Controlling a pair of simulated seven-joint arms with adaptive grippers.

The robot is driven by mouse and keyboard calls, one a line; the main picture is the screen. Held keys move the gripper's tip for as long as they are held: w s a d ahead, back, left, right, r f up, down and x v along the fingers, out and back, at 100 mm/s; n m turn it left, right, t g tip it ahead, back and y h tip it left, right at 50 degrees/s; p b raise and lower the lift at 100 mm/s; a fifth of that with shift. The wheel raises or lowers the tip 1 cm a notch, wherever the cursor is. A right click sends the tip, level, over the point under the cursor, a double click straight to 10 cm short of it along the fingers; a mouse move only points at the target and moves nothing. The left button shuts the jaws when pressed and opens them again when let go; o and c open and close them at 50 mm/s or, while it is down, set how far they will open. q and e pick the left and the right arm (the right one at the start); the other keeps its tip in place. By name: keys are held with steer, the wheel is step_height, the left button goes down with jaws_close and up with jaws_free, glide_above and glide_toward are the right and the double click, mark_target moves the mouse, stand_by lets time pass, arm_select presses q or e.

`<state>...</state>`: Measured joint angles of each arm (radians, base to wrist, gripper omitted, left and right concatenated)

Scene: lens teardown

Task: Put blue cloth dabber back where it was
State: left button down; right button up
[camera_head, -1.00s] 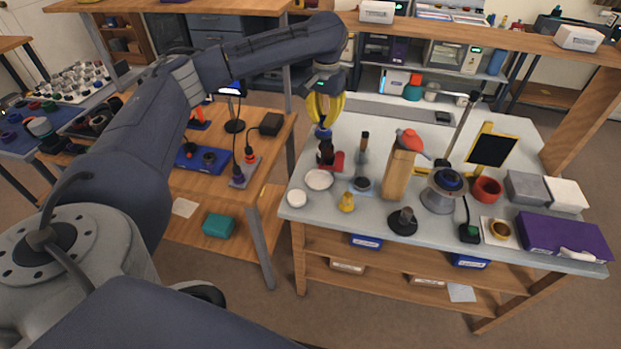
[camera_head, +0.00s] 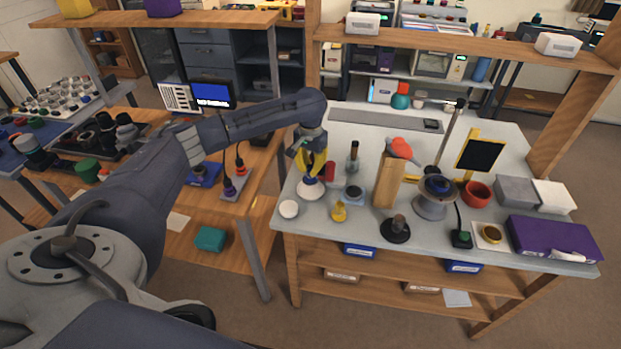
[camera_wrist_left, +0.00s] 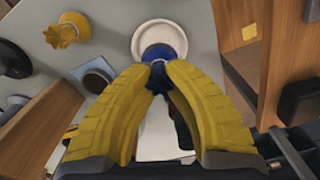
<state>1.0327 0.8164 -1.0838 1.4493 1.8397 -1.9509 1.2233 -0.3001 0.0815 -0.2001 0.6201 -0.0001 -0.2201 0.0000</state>
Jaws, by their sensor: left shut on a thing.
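My left gripper (camera_head: 313,170) has yellow fingers pointing down at the left part of the grey-white bench. In the left wrist view, its fingertips (camera_wrist_left: 158,66) are shut on the blue cloth dabber (camera_wrist_left: 160,51). The dabber's blue part shows just beyond the tips, and the fingers hide part of it. A round white dish (camera_head: 311,190) lies right below the gripper; its rim also shows in the left wrist view (camera_wrist_left: 165,24). The dabber overlaps the dish's near part. I cannot tell whether it touches the dish. My right gripper is not in view.
A white round lid (camera_head: 289,209) and a yellow knob-like piece (camera_head: 339,212) stand near the dish. A red piece (camera_head: 330,171) stands right behind. A wooden block (camera_head: 387,181) stands farther right. The bench's left edge is close to the dish.

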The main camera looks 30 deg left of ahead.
mark_target(311, 178)
arm_select(q)
steer(key=shift+f, duration=2.25)
steer(key=shift+f, duration=0.1)
steer(key=c, duration=1.4)
jaws_free()
steer(key=shift+c, duration=0.2)
step_height(311, 178, up, 12)
steer(key=shift+r, duration=0.1)
